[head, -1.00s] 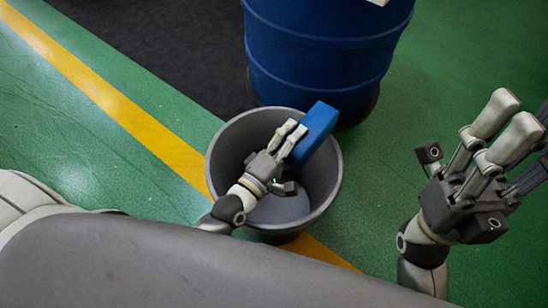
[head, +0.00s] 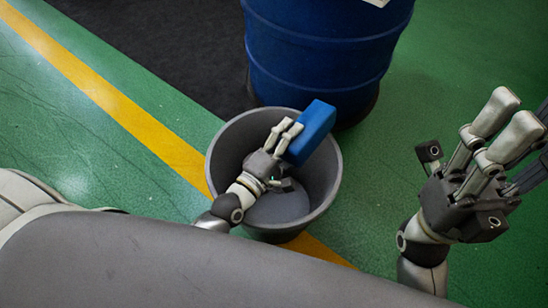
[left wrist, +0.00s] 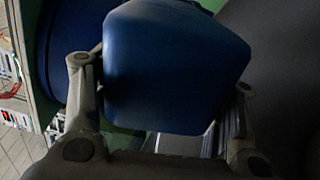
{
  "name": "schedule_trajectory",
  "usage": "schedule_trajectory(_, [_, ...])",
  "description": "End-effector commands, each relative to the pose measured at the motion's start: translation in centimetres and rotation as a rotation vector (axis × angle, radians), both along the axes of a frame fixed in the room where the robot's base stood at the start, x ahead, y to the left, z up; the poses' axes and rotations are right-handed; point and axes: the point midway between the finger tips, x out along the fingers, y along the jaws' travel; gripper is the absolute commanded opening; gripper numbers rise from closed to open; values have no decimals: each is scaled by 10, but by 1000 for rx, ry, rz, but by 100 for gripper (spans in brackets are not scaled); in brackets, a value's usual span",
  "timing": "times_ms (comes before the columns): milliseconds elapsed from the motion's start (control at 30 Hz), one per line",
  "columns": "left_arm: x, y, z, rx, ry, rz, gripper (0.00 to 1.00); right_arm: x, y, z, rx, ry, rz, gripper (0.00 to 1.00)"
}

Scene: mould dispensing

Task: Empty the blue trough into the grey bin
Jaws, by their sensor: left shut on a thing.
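The blue trough (head: 313,131) is held over the grey bin (head: 325,193), tilted, with its side towards the head camera; its open side and inside are hidden. My left gripper (head: 286,137) is shut on the trough above the bin's mouth. In the left wrist view the trough (left wrist: 172,65) fills the space between the fingers. The visible part of the bin's floor looks bare grey. My right gripper (head: 507,125) is at the right, apart from the bin, with its fingers spread and nothing seen between them.
A large blue drum (head: 325,50) stands just behind the bin. A dark mat (head: 160,45) lies at the back left. A yellow line (head: 110,100) crosses the green floor and runs under the bin. Green floor is clear between the bin and my right gripper.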

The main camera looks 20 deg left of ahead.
Motion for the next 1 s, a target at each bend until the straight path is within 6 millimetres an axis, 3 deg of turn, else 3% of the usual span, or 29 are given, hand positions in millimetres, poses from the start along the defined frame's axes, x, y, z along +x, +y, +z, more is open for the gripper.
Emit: schedule_trajectory(1000, [2,4,0,-112,40,0,38,0,0,3,0,0,0,40])
